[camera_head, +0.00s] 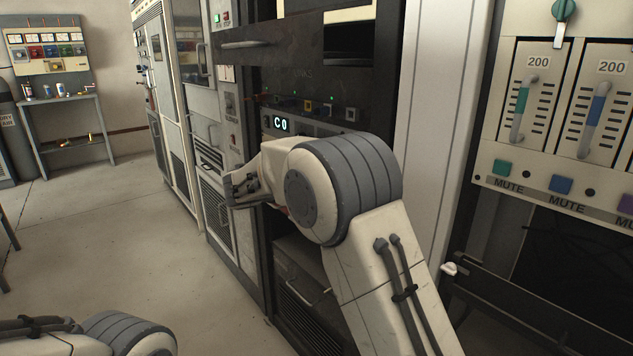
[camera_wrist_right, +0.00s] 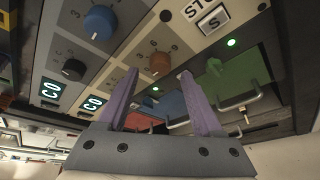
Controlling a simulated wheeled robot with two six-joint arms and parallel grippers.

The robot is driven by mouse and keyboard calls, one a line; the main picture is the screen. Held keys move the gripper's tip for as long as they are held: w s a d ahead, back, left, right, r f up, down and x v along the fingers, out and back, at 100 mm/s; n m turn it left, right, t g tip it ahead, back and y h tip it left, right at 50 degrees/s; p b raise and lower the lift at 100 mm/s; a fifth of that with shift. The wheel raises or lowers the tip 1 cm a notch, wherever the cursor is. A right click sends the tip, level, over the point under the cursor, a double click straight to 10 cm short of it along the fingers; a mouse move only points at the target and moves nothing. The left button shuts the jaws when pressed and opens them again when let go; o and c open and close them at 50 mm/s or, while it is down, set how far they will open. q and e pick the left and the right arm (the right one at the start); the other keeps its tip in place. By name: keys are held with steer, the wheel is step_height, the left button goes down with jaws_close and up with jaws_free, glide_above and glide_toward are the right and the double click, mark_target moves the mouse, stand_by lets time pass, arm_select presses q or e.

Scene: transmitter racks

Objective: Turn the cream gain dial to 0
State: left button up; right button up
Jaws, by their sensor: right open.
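My right gripper (camera_wrist_right: 158,73) is open in the right wrist view, with its two purple fingers pointing at a dial panel. An orange-brown dial (camera_wrist_right: 160,63) shows between the fingertips; I cannot tell whether they touch it. A blue dial (camera_wrist_right: 100,22) and a dark dial (camera_wrist_right: 73,68) sit beside it on the panel. I cannot make out a clearly cream dial. Two small displays (camera_wrist_right: 51,88) read "C0"; a "C0" display (camera_head: 281,124) also shows in the head view. There my right gripper (camera_head: 236,188) is at the rack front, partly hidden. My left gripper is out of view.
A slider panel (camera_head: 560,110) with mute buttons is at the right of the head view. Open floor (camera_head: 130,240) lies to the left.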

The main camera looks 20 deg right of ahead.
steer(key=p+v, duration=0.1)
steer(key=v, duration=0.7)
steer(key=shift+s+a, duration=0.1)
steer(key=shift+s, duration=0.05)
steer(key=s+a+f+m+g+y, duration=0.25)
steer(key=s+a+f+y, duration=0.2)
steer(key=s, duration=0.85)
steer(key=s+a+f+m+g+y, duration=0.2)
steer(key=s+a+f+g+y, duration=0.3)
steer(key=s, duration=0.9)
steer(key=s+a+f+m+g+y, duration=0.1)
steer(key=s+a+f+m+y, duration=0.4)
steer(key=s, duration=0.8)
step_height(320, 180, up, 26)
steer(key=d+n+h+p, duration=0.1)
steer(key=d+n+p, duration=0.1)
steer(key=p, duration=2.5)
steer(key=shift+w+h, duration=0.25)
steer(key=shift+h, duration=0.1)
